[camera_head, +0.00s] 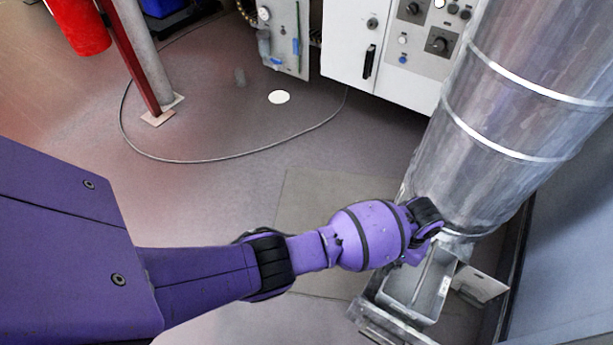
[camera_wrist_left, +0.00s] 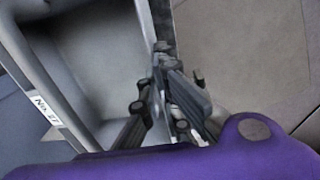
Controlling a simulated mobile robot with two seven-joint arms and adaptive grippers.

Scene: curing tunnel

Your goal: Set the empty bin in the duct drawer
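The grey metal bin (camera_head: 437,291) is at the foot of the large duct, at the drawer (camera_head: 378,322). Its inside looks empty where visible. I cannot tell whether it rests fully on the drawer floor. My left gripper (camera_head: 428,248) is at the bin's rim next to the duct. In the wrist view its fingers (camera_wrist_left: 160,85) are close together around the bin's wall. The fingertips are partly hidden. My right gripper is not in view.
The silver duct (camera_head: 510,120) rises just beyond the bin. A small plate (camera_head: 482,284) lies right of the bin. A white control cabinet (camera_head: 375,45) stands behind. A red post (camera_head: 130,60) and a floor cable (camera_head: 190,162) are at the left.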

